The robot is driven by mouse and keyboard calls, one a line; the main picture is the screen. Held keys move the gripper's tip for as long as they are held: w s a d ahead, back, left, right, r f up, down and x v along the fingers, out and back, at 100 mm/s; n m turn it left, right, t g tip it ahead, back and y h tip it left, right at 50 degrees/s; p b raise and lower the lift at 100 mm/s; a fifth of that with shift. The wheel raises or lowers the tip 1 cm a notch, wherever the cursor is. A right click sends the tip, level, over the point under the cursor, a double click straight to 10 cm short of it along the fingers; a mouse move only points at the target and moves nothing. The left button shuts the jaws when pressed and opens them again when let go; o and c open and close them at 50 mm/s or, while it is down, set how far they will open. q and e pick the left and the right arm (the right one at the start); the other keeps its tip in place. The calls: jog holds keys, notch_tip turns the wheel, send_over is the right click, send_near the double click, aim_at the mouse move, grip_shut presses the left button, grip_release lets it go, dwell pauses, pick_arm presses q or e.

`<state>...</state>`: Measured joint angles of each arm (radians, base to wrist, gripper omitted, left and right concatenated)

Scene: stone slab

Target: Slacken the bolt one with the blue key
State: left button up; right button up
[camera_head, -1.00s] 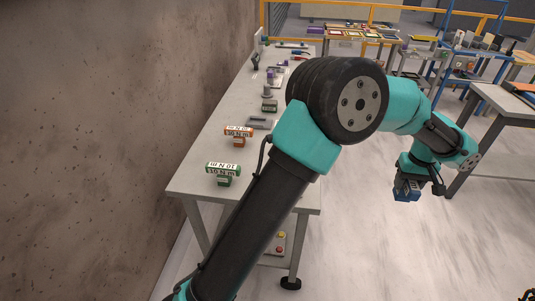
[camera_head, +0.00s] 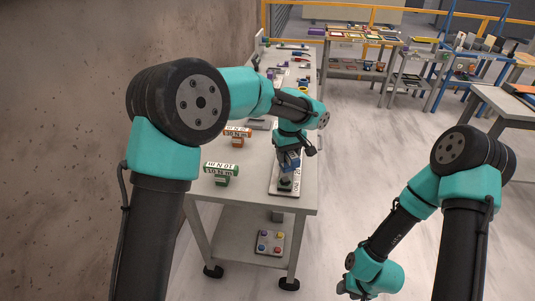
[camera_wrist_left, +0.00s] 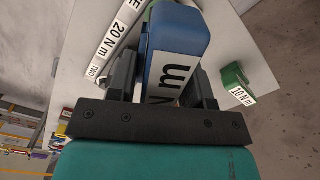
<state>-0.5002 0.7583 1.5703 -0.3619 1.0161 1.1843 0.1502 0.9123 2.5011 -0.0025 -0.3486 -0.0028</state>
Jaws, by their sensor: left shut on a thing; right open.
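My left gripper (camera_head: 289,160) is shut on the blue key (camera_head: 288,163), which hangs over the near end of a pale plate (camera_head: 275,188) on the bench. A dark bolt or socket (camera_head: 285,184) shows just below the key; I cannot tell whether they touch. In the left wrist view the blue key (camera_wrist_left: 178,50) carries a white label ending in "N m" and sits between the fingers. Beside it the plate's strip (camera_wrist_left: 110,42) reads "20 N m" and "TWO"; another word is cut off near the top. My right gripper (camera_head: 355,289) is open, low at the bottom edge, away from the bench.
A green 10 N m key (camera_head: 221,170) and an orange key (camera_head: 237,134) stand left of the plate. More parts line the bench's far end. A box with coloured buttons (camera_head: 270,242) sits on the lower shelf. A wall (camera_head: 80,100) borders the bench's left.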

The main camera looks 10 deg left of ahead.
aim_at(287, 161)
pick_arm(q)
jog(key=shift+a, duration=0.2)
jog(key=shift+d, duration=0.1)
dwell(0.4)
jog(key=shift+f, duration=2.55)
jog(key=shift+f, duration=0.8)
jog(key=shift+n, duration=0.3)
jog(key=n, duration=1.1)
jog(key=shift+n, duration=0.4)
jog(key=shift+r, duration=1.75)
